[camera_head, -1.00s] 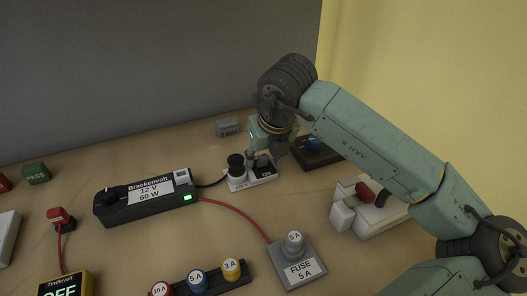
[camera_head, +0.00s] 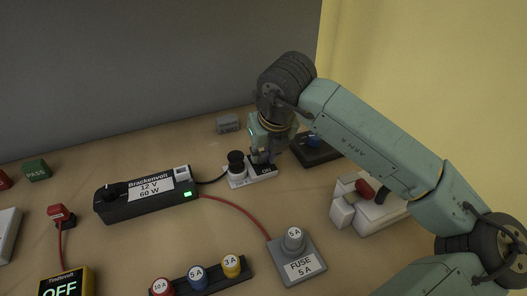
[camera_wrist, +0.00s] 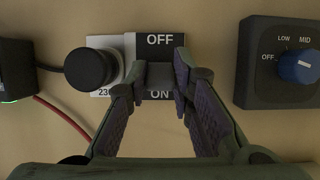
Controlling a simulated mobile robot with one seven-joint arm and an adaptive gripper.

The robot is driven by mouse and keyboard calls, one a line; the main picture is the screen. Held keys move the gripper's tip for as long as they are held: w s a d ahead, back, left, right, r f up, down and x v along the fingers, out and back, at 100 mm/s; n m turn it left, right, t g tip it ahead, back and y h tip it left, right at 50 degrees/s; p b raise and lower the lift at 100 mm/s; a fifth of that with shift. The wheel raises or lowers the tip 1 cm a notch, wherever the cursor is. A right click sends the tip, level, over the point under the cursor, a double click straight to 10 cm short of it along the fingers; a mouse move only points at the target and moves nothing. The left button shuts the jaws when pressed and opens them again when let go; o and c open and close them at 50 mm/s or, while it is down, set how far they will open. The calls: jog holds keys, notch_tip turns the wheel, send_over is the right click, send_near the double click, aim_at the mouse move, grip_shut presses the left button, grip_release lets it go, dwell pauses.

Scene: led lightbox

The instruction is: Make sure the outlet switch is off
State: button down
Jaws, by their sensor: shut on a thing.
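The outlet (camera_head: 239,183) is a white block on the table with a black plug (camera_head: 236,160) in its left part. In the wrist view, the outlet switch (camera_wrist: 160,76) is a dark knob on the outlet's right part. OFF is printed above it and ON below, and both labels show. My gripper (camera_wrist: 161,78) points down with a finger on either side of the knob and is shut on it. It also shows in the head view (camera_head: 263,160), low over the outlet. The fingers hide part of the switch, so I cannot tell its setting for sure.
A black dial box (camera_wrist: 283,88) stands close right of the outlet. A black power supply (camera_head: 148,198) with a lit green light is to the left, its cable running to the plug. A fuse holder (camera_head: 296,268) stands in front. A white device (camera_head: 370,212) is front right.

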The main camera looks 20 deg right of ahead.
jog(key=shift+w, duration=0.1)
jog(key=shift+w+g+b, duration=0.2)
jog(key=shift+g+b, duration=0.35)
jog(key=shift+g, duration=0.15)
jog(key=shift+w+r+g, duration=0.2)
jog(key=shift+w+g, duration=0.25)
jog(key=shift+g, duration=0.75)
jog(key=shift+w+f+g+p, duration=0.15)
jog(key=shift+w+g+p, duration=0.2)
jog(key=shift+g, duration=0.85)
jog(key=shift+w+f+g+p, duration=0.2)
jog(key=shift+w+g, duration=0.2)
jog(key=shift+g, duration=0.8)
jog(key=c, duration=1.4)
grip_release()
